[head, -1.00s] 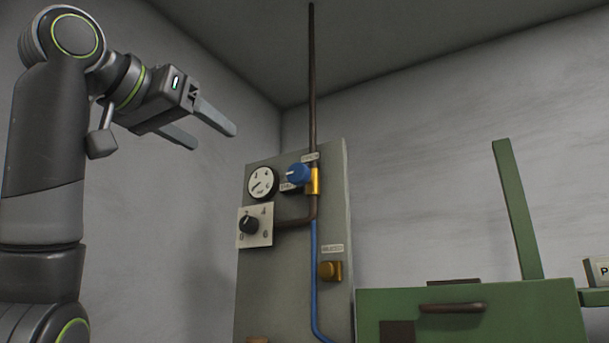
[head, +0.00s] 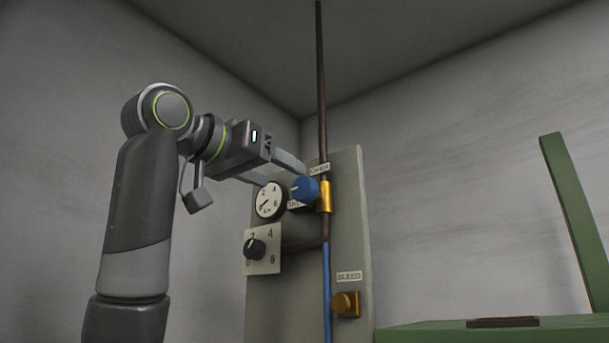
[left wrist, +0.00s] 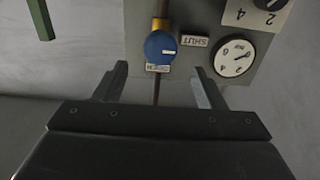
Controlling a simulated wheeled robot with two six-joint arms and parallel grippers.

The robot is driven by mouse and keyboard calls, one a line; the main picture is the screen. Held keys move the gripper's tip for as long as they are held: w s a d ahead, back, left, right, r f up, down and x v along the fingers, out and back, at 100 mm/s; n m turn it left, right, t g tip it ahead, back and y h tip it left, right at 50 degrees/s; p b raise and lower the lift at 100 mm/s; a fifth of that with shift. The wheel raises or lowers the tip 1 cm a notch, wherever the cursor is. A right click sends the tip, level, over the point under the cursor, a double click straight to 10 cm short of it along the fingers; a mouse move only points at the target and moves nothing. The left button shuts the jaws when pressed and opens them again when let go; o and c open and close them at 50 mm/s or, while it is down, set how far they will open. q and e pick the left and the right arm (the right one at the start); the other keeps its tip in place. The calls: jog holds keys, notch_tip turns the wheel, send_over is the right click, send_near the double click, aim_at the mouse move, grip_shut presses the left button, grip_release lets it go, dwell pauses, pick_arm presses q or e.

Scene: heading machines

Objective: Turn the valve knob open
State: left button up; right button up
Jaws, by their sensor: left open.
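The blue valve knob (head: 305,189) sits on a brass fitting (head: 326,196) on the dark pipe, high on the grey panel. Its white mark shows in the head view. The knob also shows in the left wrist view (left wrist: 160,47), beyond and between the two fingers, with the OPEN and SHUT labels beside it. My left gripper (head: 284,172) is open and empty, its fingers pointing at the knob. In the left wrist view its fingertips (left wrist: 157,77) are spread wide on either side of the knob's line. I cannot tell the exact gap to the knob. My right gripper is not in view.
A round white gauge (head: 269,201) and a black dial on a white plate (head: 262,250) are close to the left of the knob. A brass bleed knob (head: 345,304) sits lower down. A green machine (head: 450,333) stands at right.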

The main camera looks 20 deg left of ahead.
aim_at(300, 184)
pick_arm(q)
jog(key=p+x, duration=0.3)
jog(key=x, duration=0.4)
jog(key=shift+w, duration=0.3)
jog(key=shift+w+d, duration=0.15)
jog(key=shift+w, duration=0.1)
jog(key=shift+w+d+f, duration=0.1)
jog(key=shift+w, duration=0.1)
jog(key=shift+s, duration=0.1)
jog(key=c, duration=0.9)
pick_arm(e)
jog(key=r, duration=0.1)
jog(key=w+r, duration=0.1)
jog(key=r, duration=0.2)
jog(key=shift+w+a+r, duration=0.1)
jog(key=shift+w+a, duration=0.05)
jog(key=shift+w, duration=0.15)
